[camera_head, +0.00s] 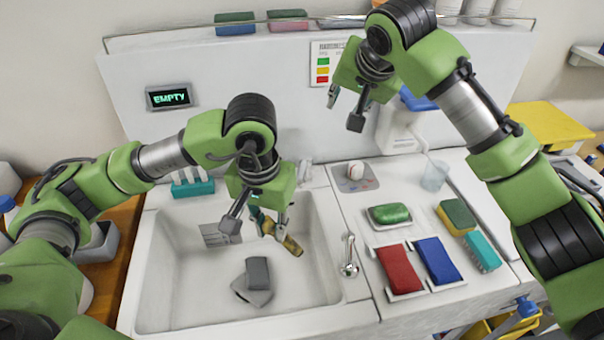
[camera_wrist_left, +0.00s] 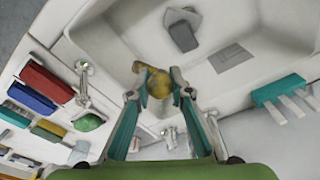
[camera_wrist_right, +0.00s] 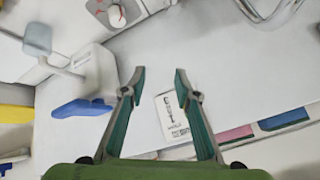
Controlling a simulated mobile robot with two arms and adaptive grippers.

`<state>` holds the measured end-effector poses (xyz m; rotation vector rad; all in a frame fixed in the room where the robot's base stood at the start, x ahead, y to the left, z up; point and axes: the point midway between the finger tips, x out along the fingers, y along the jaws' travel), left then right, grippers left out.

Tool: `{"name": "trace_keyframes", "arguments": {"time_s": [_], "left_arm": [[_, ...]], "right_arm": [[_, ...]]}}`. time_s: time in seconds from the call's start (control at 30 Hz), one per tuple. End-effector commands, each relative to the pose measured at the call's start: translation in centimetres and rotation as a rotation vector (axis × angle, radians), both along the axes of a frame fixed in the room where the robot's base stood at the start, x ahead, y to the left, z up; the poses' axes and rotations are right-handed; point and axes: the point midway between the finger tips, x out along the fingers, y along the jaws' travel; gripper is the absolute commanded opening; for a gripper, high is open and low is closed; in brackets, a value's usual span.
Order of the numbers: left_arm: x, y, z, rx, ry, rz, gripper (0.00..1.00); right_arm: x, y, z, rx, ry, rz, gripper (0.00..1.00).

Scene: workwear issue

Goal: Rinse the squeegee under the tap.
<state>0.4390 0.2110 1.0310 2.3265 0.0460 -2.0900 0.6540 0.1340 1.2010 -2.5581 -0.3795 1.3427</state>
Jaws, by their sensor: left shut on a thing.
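My left gripper (camera_head: 258,222) is over the sink (camera_head: 165,308), shut on a yellow-brown rounded thing (camera_head: 289,244). In the left wrist view the thing (camera_wrist_left: 158,84) shows end-on between the fingertips; I cannot tell whether it is the squeegee's handle. A dark grey block on a paler grey flat piece (camera_head: 257,272) lies on the sink floor, apart from the gripper. A chrome fitting with a lever (camera_head: 348,256) stands at the sink's right edge; I cannot tell whether it is the tap. My right gripper (camera_head: 344,108) is open and empty before the splashback.
Right of the sink are a green soap (camera_head: 389,214), a red pad (camera_head: 398,267), a blue pad (camera_head: 438,260), sponges (camera_head: 457,215) and a clear cup (camera_head: 434,176). A teal holder (camera_head: 193,188) sits at the sink's back left. A display (camera_head: 169,96) reads EMPTY.

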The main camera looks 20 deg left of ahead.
Motion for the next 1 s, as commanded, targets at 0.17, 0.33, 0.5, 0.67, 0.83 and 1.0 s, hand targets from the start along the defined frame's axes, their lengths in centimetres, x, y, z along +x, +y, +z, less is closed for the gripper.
{"name": "trace_keyframes", "arguments": {"time_s": [0.17, 0.33, 0.5, 0.67, 0.83, 1.0], "left_arm": [[0.0, 0.0, 0.1, 0.000, -0.001, 0.000, 0.02], [0.0, 0.0, 0.1, 0.000, -0.001, 0.000, 0.02], [0.0, 0.0, 0.0, 0.000, -0.001, 0.000, 0.02], [0.0, 0.0, 0.0, 0.000, -0.001, 0.000, 0.02], [0.0, 0.0, 0.0, 0.000, -0.001, 0.000, 0.02], [0.0, 0.0, 0.1, 0.000, -0.001, 0.000, 0.02]], "right_arm": [[-4.4, 3.2, -5.2, -0.073, 0.131, 0.085, 0.29], [-6.6, 4.5, -7.6, -0.111, 0.195, 0.127, 0.29], [-6.9, 5.0, -9.1, -0.121, 0.213, 0.137, 0.29], [-6.0, 5.7, -11.5, -0.122, 0.213, 0.136, 0.29], [-4.8, 6.8, -14.7, -0.121, 0.211, 0.134, 0.29], [-3.8, 7.6, -17.3, -0.119, 0.211, 0.134, 0.29]]}}
